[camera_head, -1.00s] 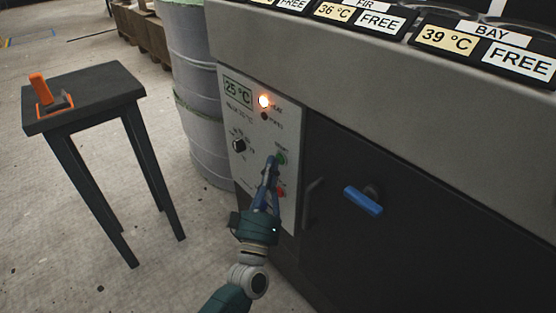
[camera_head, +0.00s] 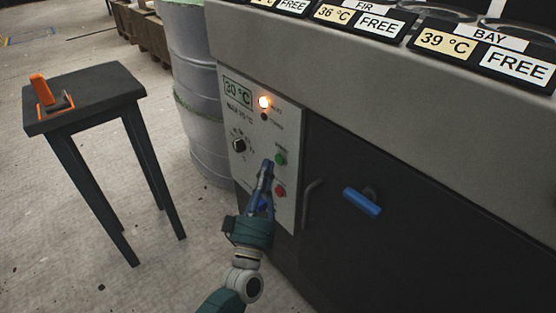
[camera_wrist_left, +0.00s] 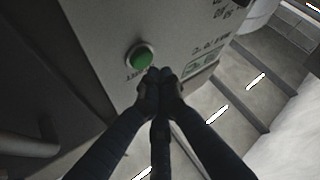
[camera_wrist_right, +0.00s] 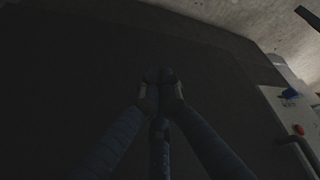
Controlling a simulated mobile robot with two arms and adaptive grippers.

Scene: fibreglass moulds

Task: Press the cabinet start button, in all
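The green start button (camera_head: 281,159) is on the light cabinet panel (camera_head: 287,225), right of my left gripper's tips in the head view. It also shows in the left wrist view (camera_wrist_left: 140,57), just beyond and left of the fingertips. My left gripper (camera_head: 267,163) is shut and empty, its tips apart from the button in the picture; the gap in depth is hard to tell. The fingertips also show together in the left wrist view (camera_wrist_left: 160,75). My right gripper (camera_wrist_right: 161,75) is shut and empty before a dark surface, and is outside the head view.
A panel display (camera_head: 237,93) reads 30 °C. An orange lamp (camera_head: 264,101) is lit. A black knob (camera_head: 239,145) and red button (camera_head: 280,191) are close by. A blue handle (camera_head: 362,201) sticks out at right. A dark stool (camera_head: 100,88) stands left, near grey drums (camera_head: 205,130).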

